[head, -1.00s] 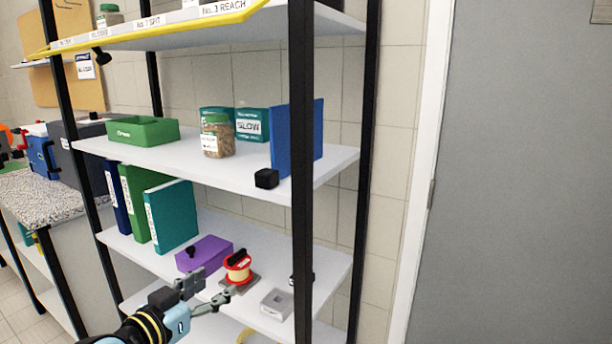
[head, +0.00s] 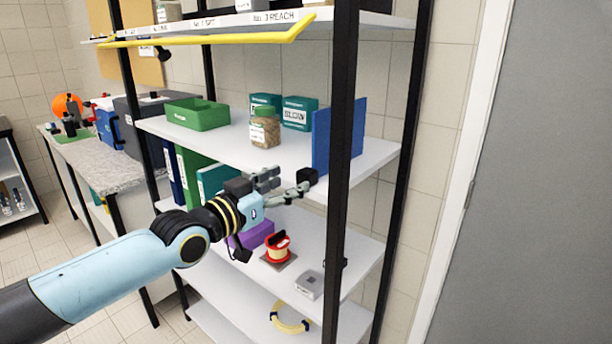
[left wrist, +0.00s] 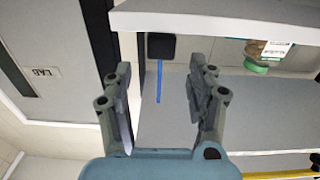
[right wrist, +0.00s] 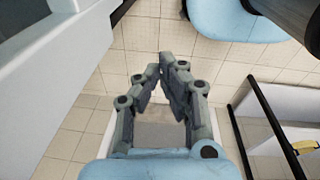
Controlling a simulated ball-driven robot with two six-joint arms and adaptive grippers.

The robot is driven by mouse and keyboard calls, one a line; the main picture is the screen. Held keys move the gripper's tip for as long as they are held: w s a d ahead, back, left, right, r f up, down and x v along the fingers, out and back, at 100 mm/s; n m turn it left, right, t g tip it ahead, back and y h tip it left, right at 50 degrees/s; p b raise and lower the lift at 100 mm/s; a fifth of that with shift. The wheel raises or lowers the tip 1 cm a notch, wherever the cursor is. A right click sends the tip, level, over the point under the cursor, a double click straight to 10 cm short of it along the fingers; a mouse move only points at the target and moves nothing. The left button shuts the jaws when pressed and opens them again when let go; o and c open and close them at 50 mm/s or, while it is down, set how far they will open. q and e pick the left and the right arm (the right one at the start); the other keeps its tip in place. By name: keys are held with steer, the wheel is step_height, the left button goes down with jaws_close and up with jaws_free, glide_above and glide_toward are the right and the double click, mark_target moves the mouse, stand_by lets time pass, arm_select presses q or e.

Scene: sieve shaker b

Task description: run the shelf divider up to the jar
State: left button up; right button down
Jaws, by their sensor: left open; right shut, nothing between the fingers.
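The shelf divider is an upright blue panel (head: 338,136) on the middle shelf, with a black block handle (head: 307,176) at its front edge. The jar (head: 265,131), with a green lid and brown contents, stands left of it, with a gap between. My left gripper (head: 288,183) is open in front of the shelf, just left of and close to the handle. In the left wrist view, the handle (left wrist: 160,47) and the divider's thin blue edge (left wrist: 159,82) appear between the open fingers; the jar (left wrist: 265,55) is to the right. My right gripper (right wrist: 164,72) is shut and empty, away from the shelf.
A green bin (head: 197,114) and teal boxes (head: 299,113) share the middle shelf (head: 225,140). A black shelf post (head: 341,220) stands right of the handle. A yellow rail (head: 210,38) runs along the upper shelf. Below are binders, a purple box and a red-and-cream spool (head: 277,250).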

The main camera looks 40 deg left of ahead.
mark_target(301, 175)
arm_select(q)
steer(key=w+b, duration=0.4)
steer(key=w, duration=0.2)
steer(key=shift+d+f+b, duration=0.1)
steer(key=shift+d+b, duration=0.05)
steer(key=shift+b, duration=0.25)
steer(key=shift+w, duration=0.3)
jaws_close()
